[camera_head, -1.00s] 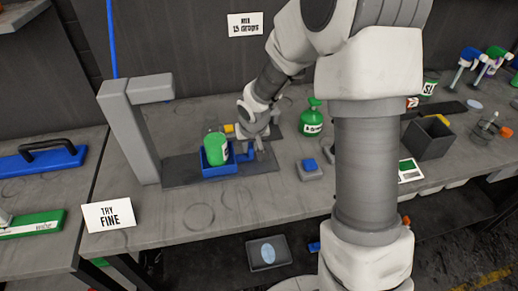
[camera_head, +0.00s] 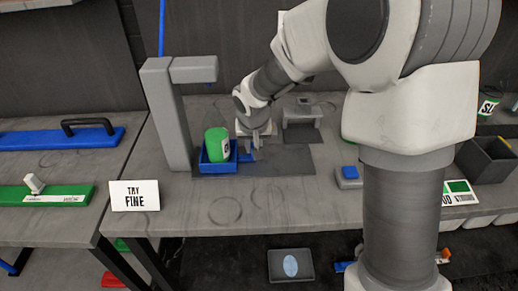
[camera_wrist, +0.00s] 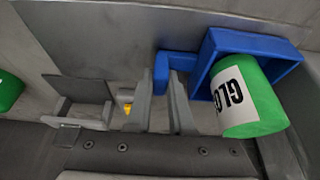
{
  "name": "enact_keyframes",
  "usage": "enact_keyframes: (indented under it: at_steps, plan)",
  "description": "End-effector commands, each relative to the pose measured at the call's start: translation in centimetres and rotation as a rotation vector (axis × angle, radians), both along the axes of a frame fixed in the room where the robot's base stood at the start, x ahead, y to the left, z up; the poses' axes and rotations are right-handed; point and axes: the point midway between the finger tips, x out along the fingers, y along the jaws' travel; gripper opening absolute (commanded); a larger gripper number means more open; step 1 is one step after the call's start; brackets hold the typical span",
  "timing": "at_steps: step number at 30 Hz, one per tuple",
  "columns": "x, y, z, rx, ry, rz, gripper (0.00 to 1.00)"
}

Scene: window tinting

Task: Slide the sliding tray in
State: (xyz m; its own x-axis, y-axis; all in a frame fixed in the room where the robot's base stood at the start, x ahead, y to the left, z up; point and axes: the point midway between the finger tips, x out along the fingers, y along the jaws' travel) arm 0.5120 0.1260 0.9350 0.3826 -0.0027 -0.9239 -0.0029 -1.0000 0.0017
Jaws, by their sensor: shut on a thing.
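The blue sliding tray (camera_head: 219,168) sits on a dark flat plate (camera_head: 270,165) on the workbench, right beside the grey post (camera_head: 168,115) with its overhanging arm. A green container (camera_head: 217,145) with a white label stands in the tray. My gripper (camera_head: 250,150) is at the tray's right side, shut on its blue handle. In the wrist view, my gripper's fingers (camera_wrist: 165,95) reach the blue handle (camera_wrist: 176,66), and the tray (camera_wrist: 250,42) shows with the green container (camera_wrist: 252,98) in it. The exact finger contact is partly hidden.
A "TRY FINE" card (camera_head: 135,195) stands at the bench's front left. A small grey block with a blue top (camera_head: 348,176) and a grey stand (camera_head: 302,115) are to the right. A dark bin (camera_head: 487,158) is farther right.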

Motion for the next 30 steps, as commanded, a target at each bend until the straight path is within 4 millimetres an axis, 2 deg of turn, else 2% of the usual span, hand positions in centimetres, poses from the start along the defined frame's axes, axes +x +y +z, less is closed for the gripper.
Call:
enact_keyframes:
  at_steps: [7, 8, 12, 19, 23, 26, 30]
  plan:
    - [0.0, 0.6, 0.2, 0.008, -0.004, 0.008, 0.0]
    - [0.0, 0.6, 0.2, 0.008, -0.004, 0.008, 0.25]
    - [0.0, 0.5, 0.2, 0.007, -0.003, 0.006, 0.5]
    - [0.0, 0.4, 0.1, 0.005, -0.002, 0.004, 0.5]
    - [-0.2, 0.3, 0.7, 0.005, -0.003, 0.003, 0.5]
    - [-0.7, 0.3, 2.1, 0.004, -0.004, 0.004, 0.5]
    - [-1.8, 0.3, 5.0, 0.005, -0.007, 0.004, 0.5]
